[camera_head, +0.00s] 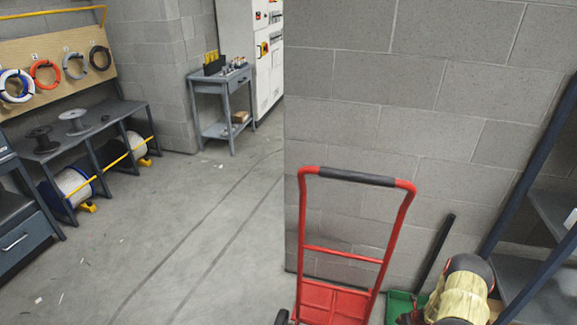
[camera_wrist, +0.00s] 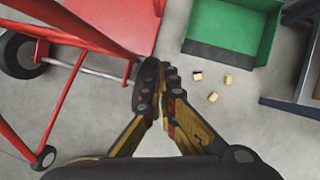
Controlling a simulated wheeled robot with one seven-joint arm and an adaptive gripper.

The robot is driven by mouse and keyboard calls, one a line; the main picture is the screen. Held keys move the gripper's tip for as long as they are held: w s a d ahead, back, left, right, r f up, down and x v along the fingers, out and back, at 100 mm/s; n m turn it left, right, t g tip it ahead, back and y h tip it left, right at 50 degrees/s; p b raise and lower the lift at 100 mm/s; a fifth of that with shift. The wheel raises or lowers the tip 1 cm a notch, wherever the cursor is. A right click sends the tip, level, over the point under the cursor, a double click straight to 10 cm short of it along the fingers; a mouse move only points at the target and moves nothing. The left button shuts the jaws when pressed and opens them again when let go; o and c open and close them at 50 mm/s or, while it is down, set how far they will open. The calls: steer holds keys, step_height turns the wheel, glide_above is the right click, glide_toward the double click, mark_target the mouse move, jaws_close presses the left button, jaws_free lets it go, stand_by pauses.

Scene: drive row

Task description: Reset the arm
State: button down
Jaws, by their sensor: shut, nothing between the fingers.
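My gripper (camera_wrist: 162,80) points down at the floor in the wrist view. Its worn yellow and black fingers are shut, tips together, with nothing between them. The floor lies below the tips. The red hand truck (camera_wrist: 112,22) is to the left of the fingers, and a green dustpan (camera_wrist: 232,25) with a dark front lip is above and to the right. In the head view part of my arm shows at the lower right; the fingertips cannot be made out there.
The hand truck (camera_head: 345,252) stands upright by the block wall (camera_head: 430,110), close to my arm. The dustpan (camera_head: 398,306) and a shelf rack (camera_head: 525,175) are at the right. Three small tan blocks (camera_wrist: 227,79) lie near the dustpan. The aisle floor (camera_head: 190,225) at left is clear apart from scraps.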

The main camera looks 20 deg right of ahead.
steer(key=s+a+n+y, duration=0.2)
steer(key=a+n, duration=0.2)
steer(key=a, duration=0.3)
steer(key=a+r+n+g+y, duration=0.1)
steer(key=a+r+n, duration=0.45)
steer(key=r, duration=0.45)
steer(key=a+r+n+g+y, duration=0.1)
steer(key=a+r+n+y, duration=0.1)
steer(key=a+r+n, duration=0.6)
steer(key=a+r+n+g+y, duration=0.1)
steer(key=a+r+n, duration=0.2)
steer(key=r, duration=0.9)
steer(key=s+a+r+n+t+h, duration=0.1)
steer(key=s+a+r+n, duration=0.4)
steer(key=r, duration=0.8)
steer(key=s+a+r+n+t+h, duration=0.1)
steer(key=s+a+r+n+h, duration=0.1)
steer(key=s+a+r+n, duration=0.4)
steer(key=s+a+r+n+t+h, duration=0.1)
steer(key=s+a+r+n, duration=0.5)
steer(key=r, duration=1.5)
steer(key=a+n+h, duration=0.1)
steer(key=a, duration=0.4)
steer(key=shift+a+r+t, duration=0.2)
steer(key=shift+r+t, duration=0.1)
steer(key=shift+t, duration=0.1)
